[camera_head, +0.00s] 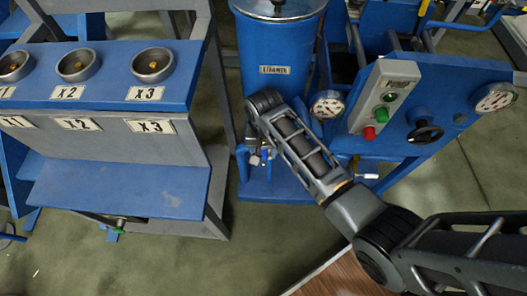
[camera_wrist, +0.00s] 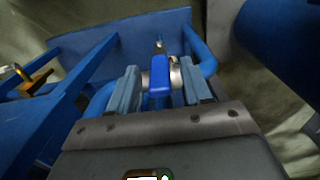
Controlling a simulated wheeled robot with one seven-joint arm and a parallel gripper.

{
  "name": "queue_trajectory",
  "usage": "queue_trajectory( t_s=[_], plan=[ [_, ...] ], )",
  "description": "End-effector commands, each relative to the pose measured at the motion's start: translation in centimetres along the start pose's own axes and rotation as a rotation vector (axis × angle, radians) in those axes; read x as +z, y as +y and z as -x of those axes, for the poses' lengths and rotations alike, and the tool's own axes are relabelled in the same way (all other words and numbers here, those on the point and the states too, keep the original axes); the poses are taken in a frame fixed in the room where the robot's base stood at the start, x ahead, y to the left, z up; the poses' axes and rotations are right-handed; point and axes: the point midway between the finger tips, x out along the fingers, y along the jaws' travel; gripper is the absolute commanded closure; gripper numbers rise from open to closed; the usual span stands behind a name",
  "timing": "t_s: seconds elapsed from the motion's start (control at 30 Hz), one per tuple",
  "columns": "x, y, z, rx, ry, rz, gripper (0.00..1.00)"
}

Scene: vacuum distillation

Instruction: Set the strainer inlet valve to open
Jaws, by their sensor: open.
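The strainer is a large blue cylinder with a label plate (camera_head: 274,70), standing upright behind my arm in the head view. Low at its front is a small valve with a blue handle (camera_head: 265,156), partly hidden by my arm. In the wrist view the blue valve handle (camera_wrist: 160,89) points toward the camera, with a metal valve body (camera_wrist: 175,76) and blue pipe around it. My gripper (camera_wrist: 160,80) is open, with one finger on each side of the handle. Gaps show between the fingers and the handle, so it does not look gripped.
A blue panel right of the strainer carries a gauge (camera_head: 327,105), a grey button box (camera_head: 385,95) and a black handwheel (camera_head: 425,133). A blue rack with round sockets (camera_head: 78,65) stands left. Open green floor (camera_head: 180,262) lies in front. Blue pipe (camera_wrist: 202,52) curves close to my fingers.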

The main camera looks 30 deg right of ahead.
Motion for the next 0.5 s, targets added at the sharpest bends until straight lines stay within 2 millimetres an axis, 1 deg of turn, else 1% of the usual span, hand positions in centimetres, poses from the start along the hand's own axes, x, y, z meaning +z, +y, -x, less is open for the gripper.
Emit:
queue_trajectory(
  t_s=[0.03,0.2,0.43,0.47,0.5],
  plan=[
    [0.00,0.00,-0.64,0.000,-0.001,0.000,0.51],
    [-0.01,-0.01,-1.47,-0.001,0.001,0.000,0.51],
    [-0.01,-0.02,-1.51,-0.001,0.001,0.000,0.51],
    [-0.01,-0.01,-1.51,-0.001,0.001,0.000,0.52],
    [-0.01,-0.02,-1.50,-0.001,0.001,0.000,0.56]
  ],
)
